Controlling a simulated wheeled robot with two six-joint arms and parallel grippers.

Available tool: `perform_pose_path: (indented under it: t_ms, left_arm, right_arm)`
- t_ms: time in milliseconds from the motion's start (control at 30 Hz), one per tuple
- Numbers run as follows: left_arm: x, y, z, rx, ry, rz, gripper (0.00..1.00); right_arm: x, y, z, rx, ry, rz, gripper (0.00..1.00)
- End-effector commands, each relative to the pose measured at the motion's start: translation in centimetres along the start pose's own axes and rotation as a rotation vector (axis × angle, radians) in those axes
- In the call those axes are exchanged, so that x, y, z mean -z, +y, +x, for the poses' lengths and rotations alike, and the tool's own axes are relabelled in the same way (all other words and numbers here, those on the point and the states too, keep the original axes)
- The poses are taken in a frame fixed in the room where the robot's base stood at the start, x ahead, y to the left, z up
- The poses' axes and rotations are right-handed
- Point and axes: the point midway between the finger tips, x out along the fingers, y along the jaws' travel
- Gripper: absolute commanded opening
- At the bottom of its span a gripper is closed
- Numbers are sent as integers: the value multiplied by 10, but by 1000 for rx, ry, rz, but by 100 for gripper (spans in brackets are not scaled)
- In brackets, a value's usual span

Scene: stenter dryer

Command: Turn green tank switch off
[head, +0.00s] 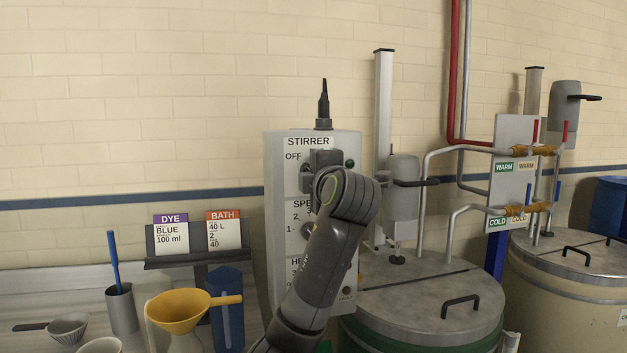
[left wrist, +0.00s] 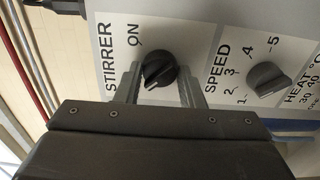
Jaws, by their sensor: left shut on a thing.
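My left gripper (head: 316,166) is at the upper part of the box front, mostly hidden behind my wrist. In the left wrist view, the black stirrer switch knob (left wrist: 160,69) sits below the ON label, and the fingers of my left gripper (left wrist: 160,85) are shut on it from both sides. My right gripper is not in view.
The speed knob (left wrist: 267,78) is beside the stirrer switch. A yellow funnel (head: 178,312), a blue jug (head: 227,318) and a card holder (head: 185,262) stand left of the box. A stirrer motor (head: 403,193) and pipes are at its right.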

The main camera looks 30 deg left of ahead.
Motion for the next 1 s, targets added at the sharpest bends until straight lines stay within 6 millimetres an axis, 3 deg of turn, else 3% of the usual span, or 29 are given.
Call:
perform_pose_path:
  t_ms: [400, 433, 600, 867, 1000]
  left_arm:
    - [0, 2, 0, -5, -2, -10, 12]
    - [0, 2, 0, -5, -2, -10, 36]
    - [0, 2, 0, -4, -1, -9, 57]
    - [0, 1, -1, -3, -1, -8, 57]
    - [-1, 0, -10, -4, -4, -11, 57]
  right_arm:
    - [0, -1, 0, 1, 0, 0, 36]
    - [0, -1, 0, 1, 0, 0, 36]
    - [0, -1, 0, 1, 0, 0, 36]
    - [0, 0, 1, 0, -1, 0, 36]
    - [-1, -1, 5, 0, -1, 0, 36]
